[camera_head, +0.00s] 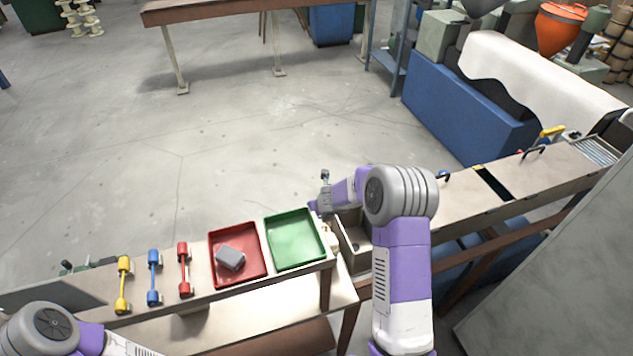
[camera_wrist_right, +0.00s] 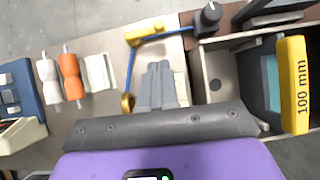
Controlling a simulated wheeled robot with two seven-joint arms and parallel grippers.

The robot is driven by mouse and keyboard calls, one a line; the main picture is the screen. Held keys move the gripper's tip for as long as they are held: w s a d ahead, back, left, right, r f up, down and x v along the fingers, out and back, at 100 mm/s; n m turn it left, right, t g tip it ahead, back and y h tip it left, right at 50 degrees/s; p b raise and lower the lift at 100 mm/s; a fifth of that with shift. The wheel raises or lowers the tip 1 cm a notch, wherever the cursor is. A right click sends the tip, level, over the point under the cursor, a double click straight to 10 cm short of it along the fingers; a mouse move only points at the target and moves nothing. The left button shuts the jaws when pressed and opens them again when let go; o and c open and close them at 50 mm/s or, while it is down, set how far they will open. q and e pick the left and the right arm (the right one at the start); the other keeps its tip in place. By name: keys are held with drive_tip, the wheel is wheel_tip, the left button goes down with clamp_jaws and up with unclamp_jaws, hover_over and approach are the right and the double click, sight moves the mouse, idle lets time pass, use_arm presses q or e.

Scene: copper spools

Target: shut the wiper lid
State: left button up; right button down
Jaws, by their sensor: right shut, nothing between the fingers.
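I cannot tell for sure which part is the wiper lid. In the right wrist view, my right gripper (camera_wrist_right: 158,66) is shut and empty, over a pale surface. A yellow bar with a blue wire (camera_wrist_right: 145,32) lies just beyond its fingertips. An open-topped box (camera_wrist_right: 205,88) is to the right of the fingers, with a black knob (camera_wrist_right: 209,16) near its far corner. A yellow plate marked 100 mm (camera_wrist_right: 293,85) stands at the right. In the head view the box (camera_head: 344,247) is partly hidden by my right arm. My left gripper is out of view.
A red tray (camera_head: 216,272) holding a grey block (camera_head: 231,257) and an empty green tray (camera_head: 294,240) are on the left bench. A long trough with a dark slot (camera_head: 492,183) extends right. The floor beyond is open.

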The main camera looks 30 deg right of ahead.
drive_tip(key=w+r, duration=0.5)
drive_tip(key=r, duration=0.2)
drive_tip(key=shift+d, duration=0.3)
